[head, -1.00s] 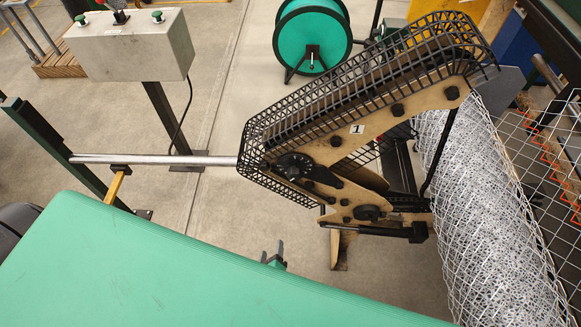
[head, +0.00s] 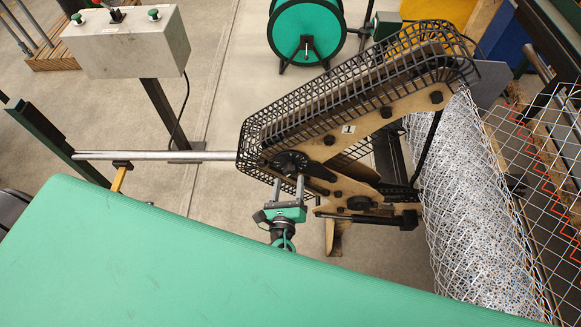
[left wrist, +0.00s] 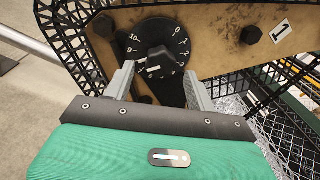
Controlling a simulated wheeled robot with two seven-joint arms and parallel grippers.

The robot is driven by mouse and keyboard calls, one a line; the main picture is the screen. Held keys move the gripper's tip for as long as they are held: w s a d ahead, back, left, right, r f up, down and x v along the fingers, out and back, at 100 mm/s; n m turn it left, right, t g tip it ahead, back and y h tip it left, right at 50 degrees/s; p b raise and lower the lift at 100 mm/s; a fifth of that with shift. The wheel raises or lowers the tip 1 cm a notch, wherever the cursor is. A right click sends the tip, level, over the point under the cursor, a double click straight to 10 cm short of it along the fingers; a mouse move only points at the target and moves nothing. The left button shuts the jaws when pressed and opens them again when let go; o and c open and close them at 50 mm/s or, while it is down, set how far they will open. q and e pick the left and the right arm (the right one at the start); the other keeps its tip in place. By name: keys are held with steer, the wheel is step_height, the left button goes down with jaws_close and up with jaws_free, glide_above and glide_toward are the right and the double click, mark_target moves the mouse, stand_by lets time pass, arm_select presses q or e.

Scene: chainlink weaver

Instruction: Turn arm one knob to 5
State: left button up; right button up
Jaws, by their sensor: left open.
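The arm one knob (head: 290,163) is a round black dial at the lower left end of the tan arm plate (head: 375,122), which bears a white label "1" (head: 348,129). In the left wrist view the knob (left wrist: 157,60) has white numbers around its rim, with 10 at upper left and 0 at upper right. A short white mark shows on its centre; its exact reading is unclear. My left gripper (head: 287,183) is open just below the knob. In the left wrist view its fingers (left wrist: 158,78) stand either side of the knob's lower part, seemingly apart from it. My right gripper is not in view.
A black mesh guard (head: 350,80) wraps the arm's top and left end, close to the knob. A metal bar (head: 160,156) runs in from the left. A black rod (head: 365,219) sits below right. A chainlink roll (head: 465,200) stands at right. Open floor lies left of the arm.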

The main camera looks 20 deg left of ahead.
mark_target(290, 174)
arm_select(q)
steer(key=w, duration=0.2)
steer(key=w+p, duration=0.1)
steer(key=shift+w+a, duration=0.45)
steer(key=shift+w, duration=0.35)
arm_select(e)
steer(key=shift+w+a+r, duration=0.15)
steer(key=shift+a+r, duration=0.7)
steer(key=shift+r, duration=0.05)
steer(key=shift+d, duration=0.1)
arm_select(q)
steer(key=c, duration=1)
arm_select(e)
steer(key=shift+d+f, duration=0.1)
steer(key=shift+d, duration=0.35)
